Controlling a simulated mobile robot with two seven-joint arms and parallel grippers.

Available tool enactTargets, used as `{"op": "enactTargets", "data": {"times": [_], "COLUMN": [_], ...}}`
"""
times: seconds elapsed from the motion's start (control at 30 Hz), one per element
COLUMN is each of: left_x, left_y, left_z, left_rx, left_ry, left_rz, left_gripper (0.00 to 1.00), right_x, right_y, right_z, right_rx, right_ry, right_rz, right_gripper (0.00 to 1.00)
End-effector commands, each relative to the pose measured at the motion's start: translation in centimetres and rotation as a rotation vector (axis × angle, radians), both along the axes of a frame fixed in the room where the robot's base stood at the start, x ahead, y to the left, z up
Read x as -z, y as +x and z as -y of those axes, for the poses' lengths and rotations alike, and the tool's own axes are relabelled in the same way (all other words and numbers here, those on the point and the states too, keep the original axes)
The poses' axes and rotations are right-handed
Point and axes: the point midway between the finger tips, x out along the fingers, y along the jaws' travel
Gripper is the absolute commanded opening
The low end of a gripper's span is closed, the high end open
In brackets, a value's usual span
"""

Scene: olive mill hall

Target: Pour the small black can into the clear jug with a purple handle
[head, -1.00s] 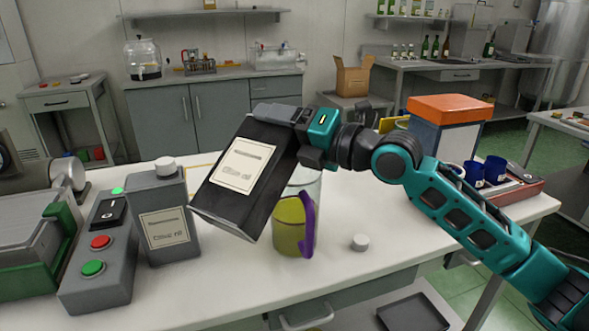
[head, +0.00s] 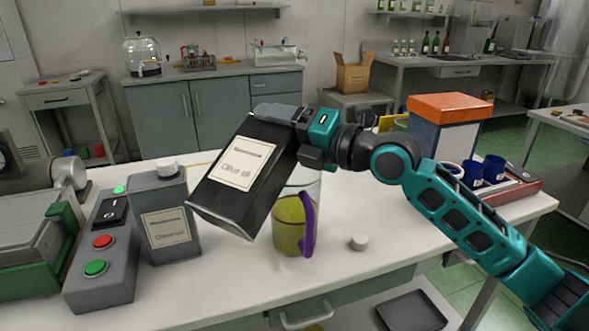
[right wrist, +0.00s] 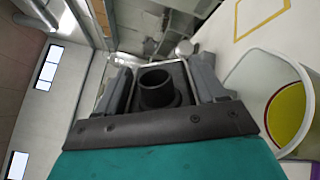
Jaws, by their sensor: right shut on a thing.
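The small black can (head: 232,187) with a cream label is in my right gripper (head: 294,132), which is shut on it near its top. The can is tilted, its base toward the lower left and its top toward the upper right. The right wrist view shows its open black neck (right wrist: 158,90) between the fingers. The clear jug (head: 291,228) with a purple handle (head: 308,224) stands upright on the table, partly hidden by the can. It holds yellow-green liquid, also seen in the right wrist view (right wrist: 286,112). No falling stream shows. My left gripper is out of view.
A grey can (head: 167,215) with a white cap stands left of the black can, beside a button box (head: 105,255). A loose white cap (head: 358,241) lies right of the jug. An orange-topped box (head: 445,125) and blue cups (head: 483,171) are at the right. The front table middle is clear.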

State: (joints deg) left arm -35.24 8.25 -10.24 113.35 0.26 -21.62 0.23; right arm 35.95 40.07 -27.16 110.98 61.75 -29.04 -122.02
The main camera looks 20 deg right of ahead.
Motion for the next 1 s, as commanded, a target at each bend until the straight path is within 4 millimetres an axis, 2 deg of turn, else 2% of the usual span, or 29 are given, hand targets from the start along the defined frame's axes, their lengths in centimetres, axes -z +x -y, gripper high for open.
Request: {"op": "enactTargets", "data": {"times": [1.0], "left_x": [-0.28], "left_y": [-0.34], "left_z": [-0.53], "left_rx": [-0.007], "left_ry": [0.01], "left_rz": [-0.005], "left_gripper": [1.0], "right_x": [0.0], "right_y": [0.01], "right_z": [0.02], "right_rx": [0.0], "right_ry": [0.049], "right_rz": [-0.039], "right_gripper": [0.0]}}
